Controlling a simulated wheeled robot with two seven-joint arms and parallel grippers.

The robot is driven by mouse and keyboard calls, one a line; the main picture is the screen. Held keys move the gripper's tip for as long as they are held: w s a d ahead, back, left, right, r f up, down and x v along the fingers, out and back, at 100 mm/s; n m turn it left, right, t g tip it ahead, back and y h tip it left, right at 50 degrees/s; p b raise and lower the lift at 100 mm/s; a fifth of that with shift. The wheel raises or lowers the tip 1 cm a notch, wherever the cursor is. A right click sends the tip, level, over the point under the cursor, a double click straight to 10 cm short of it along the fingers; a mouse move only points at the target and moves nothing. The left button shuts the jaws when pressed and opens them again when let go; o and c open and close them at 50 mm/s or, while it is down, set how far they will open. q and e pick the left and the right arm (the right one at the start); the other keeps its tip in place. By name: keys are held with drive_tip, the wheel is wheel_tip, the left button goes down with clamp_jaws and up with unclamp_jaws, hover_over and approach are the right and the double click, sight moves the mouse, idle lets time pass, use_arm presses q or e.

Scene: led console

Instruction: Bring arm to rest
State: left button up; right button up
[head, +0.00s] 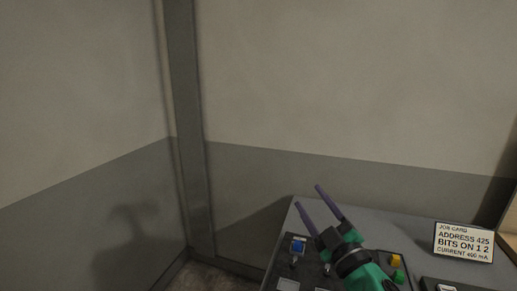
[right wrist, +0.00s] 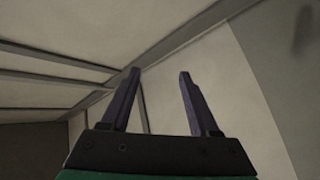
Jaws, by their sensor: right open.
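My right gripper (head: 311,203) is raised over the console (head: 370,224) in the head view, its two purple fingers spread apart and pointing up and to the left. In the right wrist view the gripper (right wrist: 160,75) is open with nothing between its fingers; only wall and ceiling show beyond them. My green and black right arm hides part of the console's face. My left gripper is in neither view.
Bare walls lie behind; the space at left is clear.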

drive_tip(key=s+d+f+m+g+h, duration=0.3)
drive_tip(key=d+f+m+g+h, duration=0.15)
drive_tip(key=f, duration=0.55)
drive_tip(key=s+d+f+m+g+h, duration=0.35)
drive_tip(key=d+f+m, duration=0.2)
drive_tip(key=f, duration=0.45)
drive_tip(key=s+d+f+m+g, duration=0.1)
drive_tip(key=s+f+g, duration=0.3)
drive_tip(key=s+f, duration=0.3)
drive_tip(key=s+f+g, duration=0.4)
drive_tip(key=s+f, duration=0.1)
drive_tip(key=s, duration=0.4)
drive_tip(key=s+f+g+y+b, duration=0.1)
drive_tip(key=s+f+b, duration=0.2)
drive_tip(key=f, duration=1.3)
drive_tip(key=s+f+g+b, duration=0.1)
drive_tip(key=s+f+b, duration=0.15)
drive_tip(key=f, duration=1.35)
drive_tip(key=s+d+f+b, duration=0.3)
drive_tip(key=s+f+b, duration=0.1)
drive_tip(key=s+f, duration=1.1)
drive_tip(key=shift+f+g+b, duration=0.35)
drive_tip(key=shift+f+g, duration=0.05)
drive_tip(key=shift+f, duration=0.2)
drive_tip(key=shift+s, duration=0.1)
